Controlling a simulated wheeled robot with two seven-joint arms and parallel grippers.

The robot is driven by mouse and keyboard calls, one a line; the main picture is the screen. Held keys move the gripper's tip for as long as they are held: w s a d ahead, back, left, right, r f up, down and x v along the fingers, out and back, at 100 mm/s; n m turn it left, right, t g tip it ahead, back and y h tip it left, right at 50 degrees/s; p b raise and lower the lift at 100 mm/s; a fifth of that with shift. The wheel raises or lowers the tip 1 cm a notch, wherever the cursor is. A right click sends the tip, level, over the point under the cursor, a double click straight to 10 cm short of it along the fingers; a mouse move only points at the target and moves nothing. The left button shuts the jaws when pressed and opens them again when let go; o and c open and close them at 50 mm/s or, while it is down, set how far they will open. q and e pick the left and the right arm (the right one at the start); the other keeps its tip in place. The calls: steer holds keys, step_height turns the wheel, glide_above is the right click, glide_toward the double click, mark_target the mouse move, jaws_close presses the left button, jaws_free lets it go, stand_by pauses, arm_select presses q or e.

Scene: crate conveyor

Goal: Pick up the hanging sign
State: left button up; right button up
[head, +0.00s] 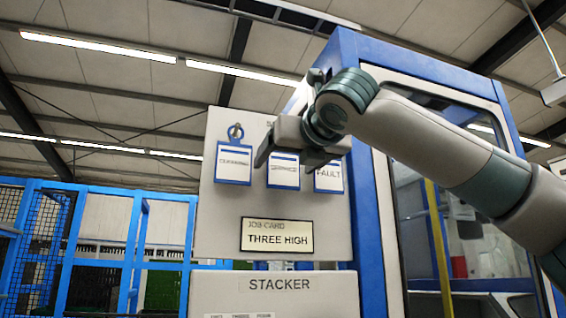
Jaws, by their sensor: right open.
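Three white hanging signs with blue tops hang side by side on a pale board (225,225). The left sign (233,167) hangs from a peg by a blue loop; its small text seems to read CLEANING. The middle sign (284,173) seems to read SERVICE, and its top is hidden by my right gripper. The right sign (328,179) reads FAULT and is also partly covered from above. My right gripper (285,152) is open in front of the board, over the top of the middle sign. I cannot tell whether it touches a sign. My left gripper is not in view.
A job card (277,236) reading THREE HIGH is on the board below the signs. A STACKER panel (280,285) stands beneath. A blue-framed glazed cabinet (372,215) rises close behind on the right. Blue mesh fencing (130,240) stands at the left.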

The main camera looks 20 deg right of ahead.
steer(key=shift+w, duration=0.4)
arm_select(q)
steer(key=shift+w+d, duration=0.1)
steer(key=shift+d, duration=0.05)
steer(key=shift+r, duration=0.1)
arm_select(e)
steer(key=c, duration=1.1)
steer(key=shift+c, duration=0.2)
steer(key=shift+r, duration=0.1)
steer(key=shift+r, duration=0.15)
steer(key=shift+s, duration=0.3)
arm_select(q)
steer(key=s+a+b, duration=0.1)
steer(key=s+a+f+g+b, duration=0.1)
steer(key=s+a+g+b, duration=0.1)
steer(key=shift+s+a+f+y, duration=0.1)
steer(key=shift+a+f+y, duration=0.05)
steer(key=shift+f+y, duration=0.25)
arm_select(e)
steer(key=s, duration=1.7)
steer(key=shift+s+d, duration=0.3)
